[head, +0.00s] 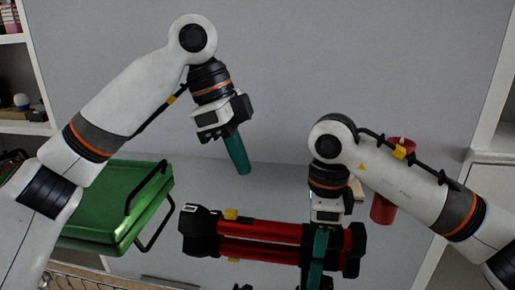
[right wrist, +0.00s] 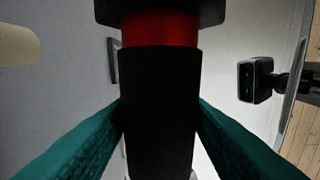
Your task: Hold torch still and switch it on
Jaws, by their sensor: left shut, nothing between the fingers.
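A red torch (head: 270,231) with black ends and a yellow switch (head: 231,214) lies crosswise at the front of the glossy table in the head view. A second red band just below it looks like its reflection. My right gripper (head: 318,262) has its teal fingers around the right part of the torch. In the right wrist view, both fingers press against its black section (right wrist: 160,110), below a red band (right wrist: 160,28). My left gripper (head: 242,171) is shut and empty, above and behind the switch, apart from the torch. Whether the torch is lit cannot be seen.
A green case (head: 118,205) with black handles stands at the left. A red cylinder (head: 383,208) stands at the right, partly behind my right arm. A small cream object (head: 357,189) is partly hidden by my right arm. Shelves stand at both sides.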

